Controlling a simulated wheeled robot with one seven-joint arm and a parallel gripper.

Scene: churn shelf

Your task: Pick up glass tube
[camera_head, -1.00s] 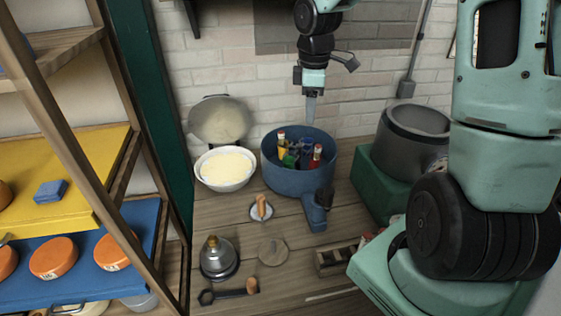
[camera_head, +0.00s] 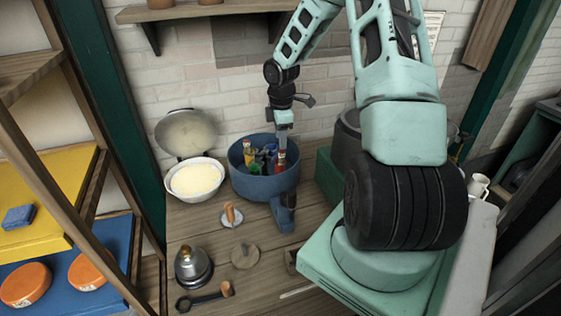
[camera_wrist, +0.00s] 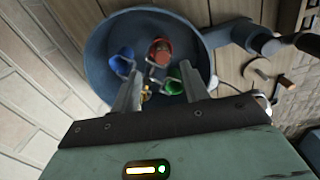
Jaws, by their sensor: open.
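A blue pot (camera_head: 262,187) stands on the wooden counter with several coloured tube-like items in it. A red one (camera_head: 281,160) and a yellow-topped one (camera_head: 249,152) stick up. The wrist view shows blue (camera_wrist: 121,62), red (camera_wrist: 160,49) and green (camera_wrist: 198,86) items inside the pot (camera_wrist: 96,52). I cannot tell which is the glass tube. My gripper (camera_head: 283,140) points down over the right part of the pot, close to the red item. In the wrist view, its two fingers (camera_wrist: 160,80) are apart, with a small yellowish thing partly visible between them.
A white bowl of pale yellow stuff (camera_head: 195,180) stands left of the pot. The pot's thick blue handle (camera_head: 283,212) points to the front. A wooden-handled tool (camera_head: 230,214), a metal kettle-like pot (camera_head: 192,266) and a wrench-like tool (camera_head: 205,298) lie nearer. Shelves stand at left.

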